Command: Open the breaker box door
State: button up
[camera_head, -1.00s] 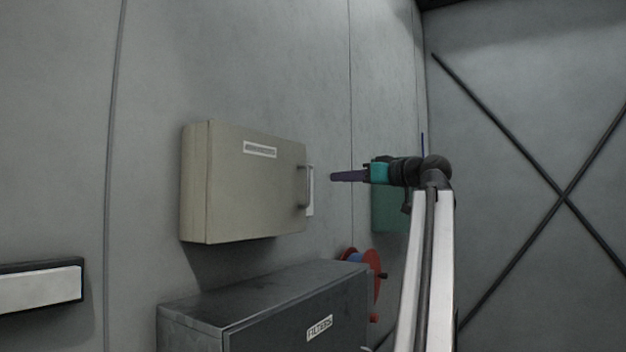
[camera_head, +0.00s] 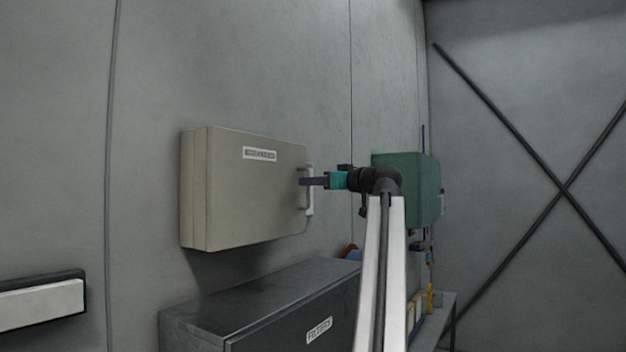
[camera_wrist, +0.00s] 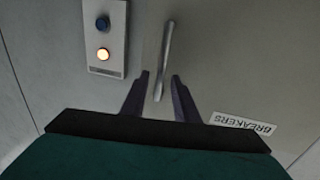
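The breaker box (camera_head: 245,195) is a beige box on the grey wall, with its door shut and a white label near its top. It also shows in the wrist view (camera_wrist: 225,70), with the label reading BREAKERS upside down. Its bar handle (camera_head: 307,187) is on the door's right edge; in the wrist view the handle (camera_wrist: 165,55) runs down between my fingers. My gripper (camera_head: 303,182) is at the handle in the head view. In the wrist view my gripper (camera_wrist: 160,82) is open, with a finger on either side of the handle and gaps to both.
A dark FILTERS cabinet (camera_head: 270,305) stands below the box. A plate with two round buttons (camera_wrist: 105,38) is beside the door. A green box (camera_head: 410,185) hangs behind my arm at right. A white bar (camera_head: 40,305) is at lower left.

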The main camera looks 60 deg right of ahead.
jog(key=shift+w, duration=0.15)
grip_shut()
dwell(0.4)
